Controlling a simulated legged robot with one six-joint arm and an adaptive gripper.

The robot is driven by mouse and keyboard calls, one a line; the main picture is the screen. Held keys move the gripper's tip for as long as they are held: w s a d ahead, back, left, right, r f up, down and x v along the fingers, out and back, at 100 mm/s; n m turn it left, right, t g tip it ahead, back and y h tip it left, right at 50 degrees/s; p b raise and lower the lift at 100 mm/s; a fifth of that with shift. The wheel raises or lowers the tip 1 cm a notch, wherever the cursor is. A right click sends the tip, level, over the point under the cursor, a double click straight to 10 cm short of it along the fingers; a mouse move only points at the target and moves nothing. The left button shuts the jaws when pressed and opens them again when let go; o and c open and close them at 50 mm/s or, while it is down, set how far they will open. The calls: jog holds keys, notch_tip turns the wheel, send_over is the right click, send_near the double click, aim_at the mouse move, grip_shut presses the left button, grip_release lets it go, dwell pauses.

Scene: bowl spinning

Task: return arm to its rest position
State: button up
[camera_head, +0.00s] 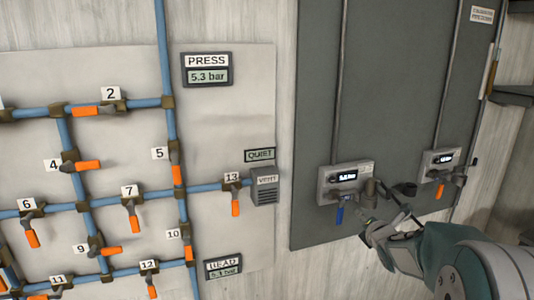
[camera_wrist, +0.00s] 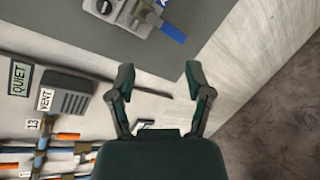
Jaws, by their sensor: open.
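My gripper (camera_head: 377,222) is at the lower right in the head view, just below and right of a small grey unit (camera_head: 345,182) with a lit display and a blue handle (camera_head: 340,215). In the wrist view my gripper (camera_wrist: 157,80) has its two fingers spread wide apart with nothing between them. The blue handle (camera_wrist: 173,32) shows beyond the fingertips there. My arm reaches in from the lower right corner of the head view.
Blue pipes (camera_head: 107,196) with numbered orange valve handles cover the left wall panel. A vent box (camera_head: 264,186) and a PRESS display (camera_head: 207,69) are there too. A second unit (camera_head: 441,160) with an orange handle sits on the dark panel (camera_head: 395,60). Bare floor (camera_wrist: 280,130) shows right.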

jog(key=s+a+r+m+g+h, duration=0.1)
jog(key=s+a+r+m+g, duration=0.15)
jog(key=s+m, duration=0.6)
jog(key=s+a+r+m+g+h, duration=0.1)
jog(key=s+a+r+m+g, duration=0.15)
jog(key=s+m, duration=0.55)
jog(key=s+a+f+m+g+y, duration=0.1)
jog(key=s+m, duration=0.4)
jog(key=s, duration=0.5)
jog(key=s+a+f+m+g+y, duration=0.1)
jog(key=s+a+f+m+g, duration=0.2)
jog(key=s, duration=0.8)
jog(key=a+m, duration=0.2)
jog(key=a, duration=0.1)
jog(key=shift+s, duration=0.2)
